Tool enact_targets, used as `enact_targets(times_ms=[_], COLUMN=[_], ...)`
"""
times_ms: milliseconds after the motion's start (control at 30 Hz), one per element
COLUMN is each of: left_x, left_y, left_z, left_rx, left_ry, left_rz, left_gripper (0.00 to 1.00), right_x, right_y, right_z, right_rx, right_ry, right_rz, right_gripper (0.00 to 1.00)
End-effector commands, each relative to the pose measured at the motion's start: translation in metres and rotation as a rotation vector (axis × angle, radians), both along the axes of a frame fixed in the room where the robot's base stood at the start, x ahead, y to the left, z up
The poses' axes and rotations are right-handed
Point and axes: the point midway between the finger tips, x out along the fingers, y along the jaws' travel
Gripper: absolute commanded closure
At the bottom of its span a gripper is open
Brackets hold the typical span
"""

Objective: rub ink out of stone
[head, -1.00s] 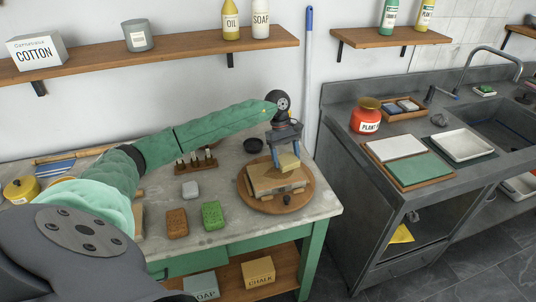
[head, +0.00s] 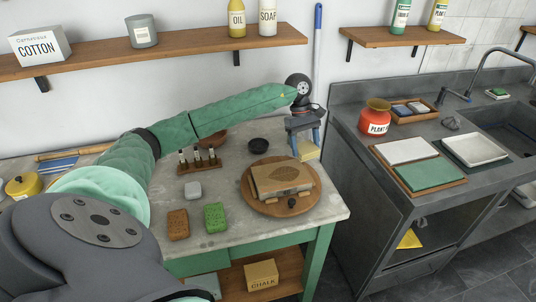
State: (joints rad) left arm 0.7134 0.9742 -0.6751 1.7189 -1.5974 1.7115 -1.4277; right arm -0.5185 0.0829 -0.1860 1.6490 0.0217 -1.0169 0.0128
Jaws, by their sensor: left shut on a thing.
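The stone (head: 270,181) is a tan block with a darker leaf-like design on its top. It lies on a round wooden turntable (head: 253,203) on the workbench. My left gripper (head: 306,147) is shut on a pale yellow block, perhaps a sponge or cloth (head: 308,154), and holds it behind and to the right of the stone, apart from it. My right gripper is not in view.
A brown sponge (head: 178,224), a green sponge (head: 215,217) and a grey block (head: 193,190) lie left of the turntable. A rack of small bottles (head: 199,162) and a dark bowl (head: 258,145) stand behind. A sink counter (head: 400,185) is at the right.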

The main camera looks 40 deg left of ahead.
Motion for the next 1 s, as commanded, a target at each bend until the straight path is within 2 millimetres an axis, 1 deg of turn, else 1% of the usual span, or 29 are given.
enact_targets(times_ms=[33,200,333,500,800,1000], left_x=[0.0,-0.001,-0.002,-0.003,-0.003,-0.003], left_y=[0.0,-0.001,-0.001,-0.002,-0.002,-0.002], left_z=[0.005,0.021,0.028,0.032,0.032,0.032], left_rx=[0.0,-0.001,-0.001,0.0,0.0,0.0], left_ry=[-0.002,-0.002,-0.001,-0.001,-0.001,-0.001], left_rz=[0.001,0.007,0.009,0.01,0.011,0.011], left_gripper=[0.54,0.54,0.54,0.54,0.54,0.54], right_x=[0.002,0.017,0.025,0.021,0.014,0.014], right_y=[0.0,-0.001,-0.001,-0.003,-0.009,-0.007], right_z=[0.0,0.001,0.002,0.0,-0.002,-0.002], right_rx=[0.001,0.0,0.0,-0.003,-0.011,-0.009], right_ry=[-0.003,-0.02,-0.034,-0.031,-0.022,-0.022], right_rz=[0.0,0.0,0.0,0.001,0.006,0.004], right_gripper=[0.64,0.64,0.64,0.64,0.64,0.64])
